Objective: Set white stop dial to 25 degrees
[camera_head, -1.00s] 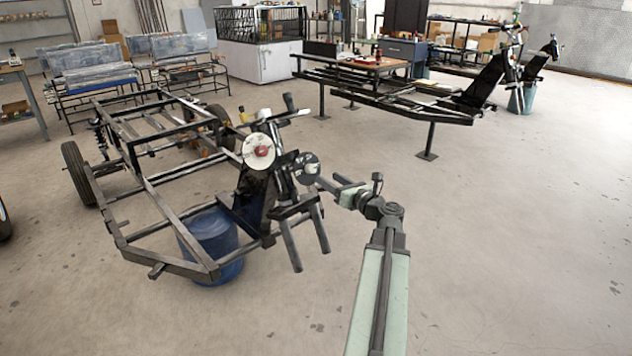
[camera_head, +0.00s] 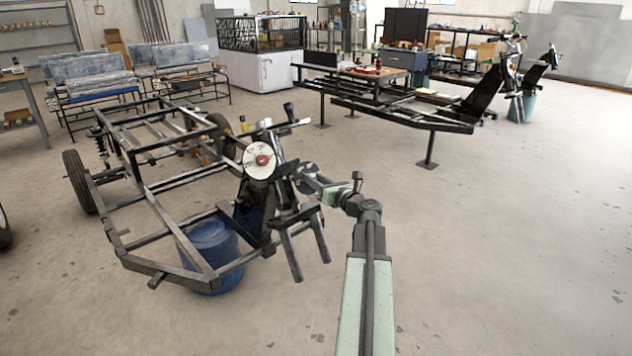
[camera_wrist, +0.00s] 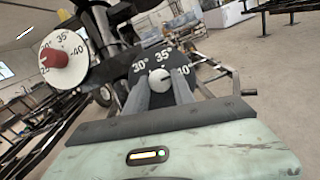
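In the wrist view, a white round dial face (camera_wrist: 78,72) with a red knob (camera_wrist: 56,59) is at the upper left, marked with 30°, 35° and other figures. To its right is a black dial face (camera_wrist: 150,59) with a white knob (camera_wrist: 160,77), also marked 30° and 35°. I cannot read either knob's setting. My gripper (camera_wrist: 161,88) has its fingers spread, one on each side of the white knob; contact cannot be told. In the head view, the white face (camera_head: 252,171) is clear, left of my gripper (camera_head: 301,178), which covers most of the black dial.
The dials are on a black tubular vehicle frame (camera_head: 165,206) with handlebar parts above them. A blue bucket (camera_head: 214,246) stands beneath it. A second frame (camera_head: 405,112) on stands is behind to the right. The floor to the right is clear.

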